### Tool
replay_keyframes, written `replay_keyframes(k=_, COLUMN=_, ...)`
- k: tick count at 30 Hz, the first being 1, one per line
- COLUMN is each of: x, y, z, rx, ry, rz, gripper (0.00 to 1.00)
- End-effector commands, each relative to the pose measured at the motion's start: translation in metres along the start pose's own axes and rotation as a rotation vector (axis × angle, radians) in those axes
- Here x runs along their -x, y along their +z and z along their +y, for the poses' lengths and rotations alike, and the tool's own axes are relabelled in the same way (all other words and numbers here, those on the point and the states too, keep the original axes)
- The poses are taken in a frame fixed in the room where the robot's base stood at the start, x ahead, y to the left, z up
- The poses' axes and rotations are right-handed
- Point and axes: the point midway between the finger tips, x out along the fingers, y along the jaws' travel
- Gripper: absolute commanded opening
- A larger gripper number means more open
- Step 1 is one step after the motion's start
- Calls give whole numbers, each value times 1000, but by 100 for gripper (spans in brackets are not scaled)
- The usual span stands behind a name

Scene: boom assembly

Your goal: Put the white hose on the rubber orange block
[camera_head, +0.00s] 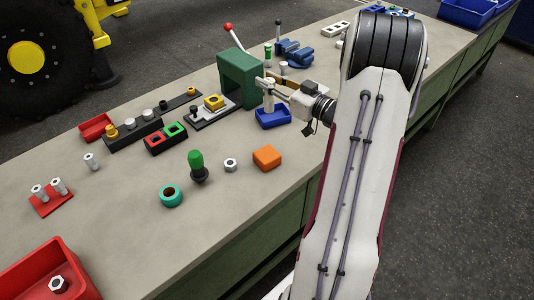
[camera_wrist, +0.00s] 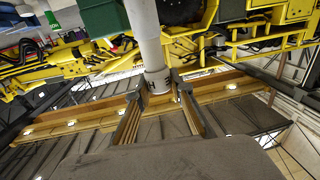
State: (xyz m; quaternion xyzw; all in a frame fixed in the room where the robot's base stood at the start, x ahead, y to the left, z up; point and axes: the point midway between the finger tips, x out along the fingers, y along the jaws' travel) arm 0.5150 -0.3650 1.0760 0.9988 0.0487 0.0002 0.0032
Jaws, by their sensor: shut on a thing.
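The orange block (camera_head: 267,157) lies on the bench in the middle of the head view, in front of the blue bin. My gripper (camera_head: 274,86) is beside the green press frame, over the blue bin. It is shut on the white hose (camera_head: 268,98), a pale upright cylinder. In the wrist view the hose (camera_wrist: 146,35) rises between my gripper's fingers (camera_wrist: 160,92), with a metal-looking end held at their tips. The gap between the hose's lower end and the bin is too small to judge. The orange block is apart from my gripper.
The green press frame (camera_head: 237,72) stands close left of my gripper, with the blue bin (camera_head: 272,118) below. A metal nut (camera_head: 230,165), a green-handled tool (camera_head: 197,167) and a teal ring (camera_head: 171,195) stand left of the orange block. The bench front is clear.

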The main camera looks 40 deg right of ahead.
Motion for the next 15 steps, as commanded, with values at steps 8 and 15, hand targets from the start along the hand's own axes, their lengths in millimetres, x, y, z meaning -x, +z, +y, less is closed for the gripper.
replay_keyframes(k=8, x=40, y=6, z=-34, rx=-1, ry=-15, rz=1, gripper=0)
replay_keyframes(k=15, x=45, y=7, z=-59, rx=2, ry=-57, rz=2, gripper=0)
